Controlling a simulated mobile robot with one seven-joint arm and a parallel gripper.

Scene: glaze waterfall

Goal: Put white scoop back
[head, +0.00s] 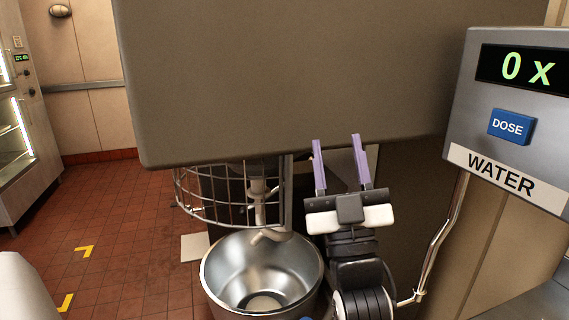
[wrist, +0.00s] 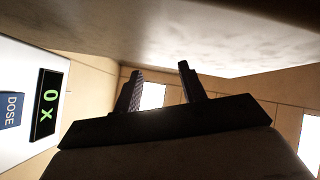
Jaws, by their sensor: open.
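I see no white scoop in either view. My gripper (head: 337,146) has two purple fingers spread apart with nothing between them. It points up and away, close to the lower edge of a large grey-brown mixer housing (head: 290,75), to the right of the bowl. In the wrist view my gripper (wrist: 160,80) shows as two dark fingers, also apart and empty, under a pale surface.
A steel mixing bowl (head: 221,273) with a wire guard (head: 185,198) stands below the housing. A water dispenser (head: 463,105) with a blue DOSE button (head: 511,127) and a "0 x" display is at right. Open tiled floor (head: 110,230) lies left.

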